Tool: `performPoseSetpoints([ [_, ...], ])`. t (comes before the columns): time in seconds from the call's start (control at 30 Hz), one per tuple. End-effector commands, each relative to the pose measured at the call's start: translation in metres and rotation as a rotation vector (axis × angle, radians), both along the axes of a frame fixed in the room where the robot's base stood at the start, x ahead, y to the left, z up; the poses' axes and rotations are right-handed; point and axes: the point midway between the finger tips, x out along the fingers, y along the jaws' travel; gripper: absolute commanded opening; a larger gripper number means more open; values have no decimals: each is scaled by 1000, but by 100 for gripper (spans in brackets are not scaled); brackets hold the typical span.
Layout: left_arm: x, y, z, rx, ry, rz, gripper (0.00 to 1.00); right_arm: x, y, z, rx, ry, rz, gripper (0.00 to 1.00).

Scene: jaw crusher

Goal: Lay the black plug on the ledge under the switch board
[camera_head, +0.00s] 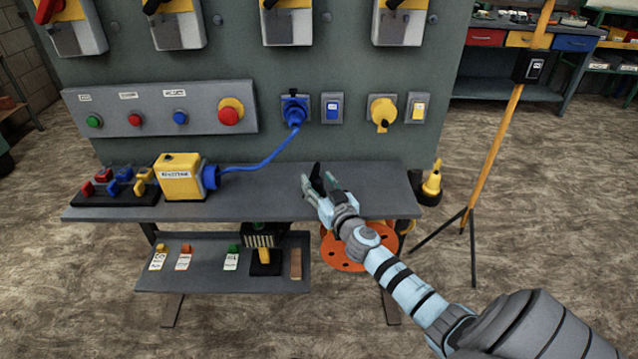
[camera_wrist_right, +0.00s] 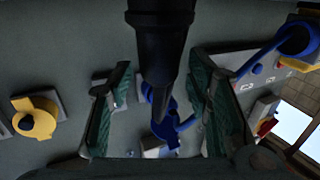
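The black plug (camera_head: 317,176) shows as a small dark upright shape at my right gripper (camera_head: 322,187), over the rear part of the grey ledge (camera_head: 265,204) under the switch board (camera_head: 290,140). In the right wrist view the plug (camera_wrist_right: 160,45) comes in from the top edge, between the two green-padded fingers of the right gripper (camera_wrist_right: 162,105). The fingers are spread, with a gap on each side of the plug. I cannot tell whether the plug touches the ledge. My left gripper is not in view.
A yellow box (camera_head: 182,180) with a blue cable to the blue socket (camera_head: 294,108) stands on the ledge, left of the gripper. A dark rack (camera_head: 112,197) with coloured pieces is farther left. A lower shelf (camera_head: 205,278) holds tags and a padlock-like block. The ledge's right end is clear.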

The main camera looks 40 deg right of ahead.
Motion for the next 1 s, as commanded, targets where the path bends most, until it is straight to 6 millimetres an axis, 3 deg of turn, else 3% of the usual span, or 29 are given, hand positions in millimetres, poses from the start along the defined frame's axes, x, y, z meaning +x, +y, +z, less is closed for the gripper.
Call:
performPoseSetpoints([
  [0.27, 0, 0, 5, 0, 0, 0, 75, 0, 0, 4, 0, 0, 0, 45],
  [0.43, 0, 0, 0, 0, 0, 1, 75, -27, 8, 1, -2, 1, 3, 45],
  [0.7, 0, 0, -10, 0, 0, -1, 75, -97, 26, 1, 0, 2, 3, 45],
  [0.83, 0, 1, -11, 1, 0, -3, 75, -114, 30, 2, -1, 1, 1, 45],
  [1.0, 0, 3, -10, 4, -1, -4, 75, -117, 31, 4, 1, -1, 0, 45],
])
